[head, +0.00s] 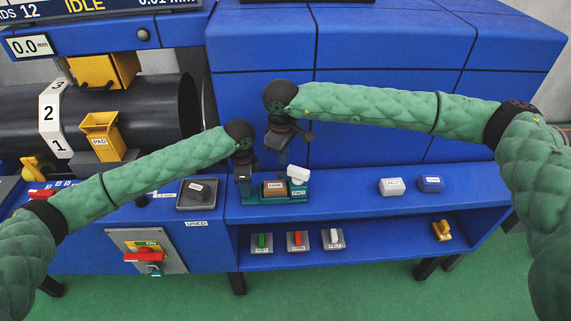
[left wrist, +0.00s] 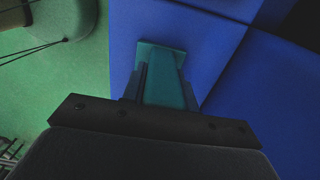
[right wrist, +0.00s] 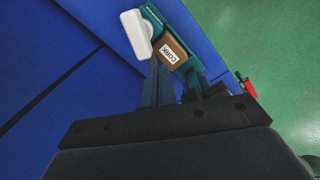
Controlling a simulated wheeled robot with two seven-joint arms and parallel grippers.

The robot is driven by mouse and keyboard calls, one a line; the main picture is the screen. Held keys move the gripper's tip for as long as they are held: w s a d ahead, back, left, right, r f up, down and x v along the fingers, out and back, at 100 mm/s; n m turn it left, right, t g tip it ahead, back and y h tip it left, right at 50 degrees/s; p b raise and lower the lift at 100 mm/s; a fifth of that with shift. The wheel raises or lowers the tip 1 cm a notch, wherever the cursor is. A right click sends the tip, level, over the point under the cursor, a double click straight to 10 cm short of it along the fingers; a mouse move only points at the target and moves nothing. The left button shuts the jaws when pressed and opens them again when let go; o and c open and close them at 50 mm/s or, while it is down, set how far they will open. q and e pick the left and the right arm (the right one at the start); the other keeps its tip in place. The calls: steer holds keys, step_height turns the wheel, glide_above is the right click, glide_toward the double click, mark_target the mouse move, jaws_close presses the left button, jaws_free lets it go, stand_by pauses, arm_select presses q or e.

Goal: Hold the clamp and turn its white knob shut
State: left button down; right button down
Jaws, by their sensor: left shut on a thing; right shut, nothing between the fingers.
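The teal clamp (head: 291,197) sits on the blue ledge with a brown block labelled CORK (head: 275,188) in it. Its white knob (head: 298,174) is at the right end, standing above the block. My left gripper (head: 243,182) is shut on the clamp's left end; the left wrist view shows the teal part (left wrist: 164,85) between its fingers. My right gripper (head: 283,162) is shut and empty, above the clamp and just left of the knob. The right wrist view shows the knob (right wrist: 136,34) and the cork block (right wrist: 172,50) beyond its fingers.
A dark tray (head: 196,194) lies left of the clamp. A white block (head: 391,187) and a blue block (head: 431,184) lie to the right on the ledge. The lower shelf holds several small labelled items and a yellow piece (head: 441,231).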

mark_target(293, 175)
steer(key=w+d+m+t+h, duration=0.1)
steer(key=w+m+t, duration=0.3)
steer(key=m, duration=1.3)
step_height(293, 175, down, 9)
steer(key=g, duration=0.1)
steer(key=shift+w+a, duration=0.15)
steer(key=shift+w, duration=0.05)
steer(key=shift+r, duration=0.1)
stand_by(0.3)
